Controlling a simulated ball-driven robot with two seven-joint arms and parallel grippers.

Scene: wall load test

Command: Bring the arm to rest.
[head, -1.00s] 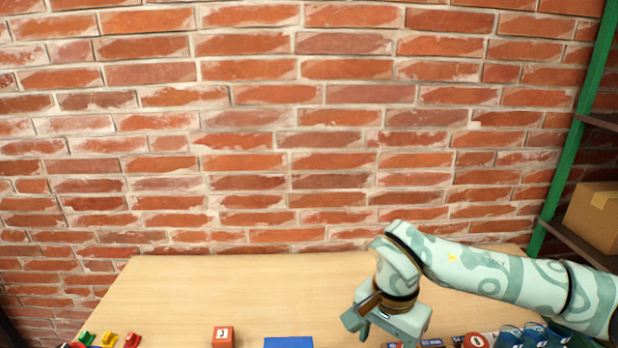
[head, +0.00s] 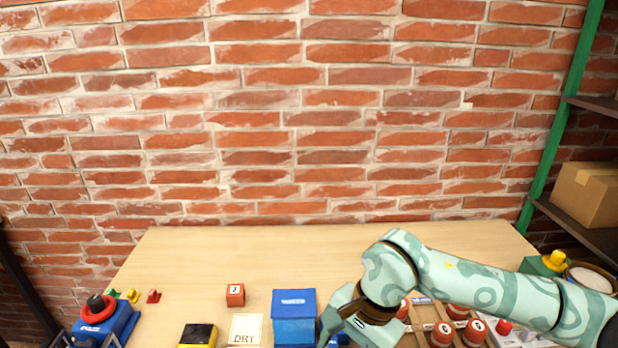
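My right arm comes in from the right, low over the wooden table (head: 210,256). Its pale green gripper (head: 348,330) points down at the bottom edge, just right of a blue box (head: 294,318). The fingertips are partly cut off, so I cannot tell whether it is open or shut, and I see nothing held. My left gripper is not in view.
An orange block (head: 235,294), a DRY card (head: 245,329) and a yellow-black box (head: 198,336) lie left. A blue device with a red ring (head: 99,309) is at far left. Several red numbered weights (head: 442,334) stand under my arm. The table's back is clear.

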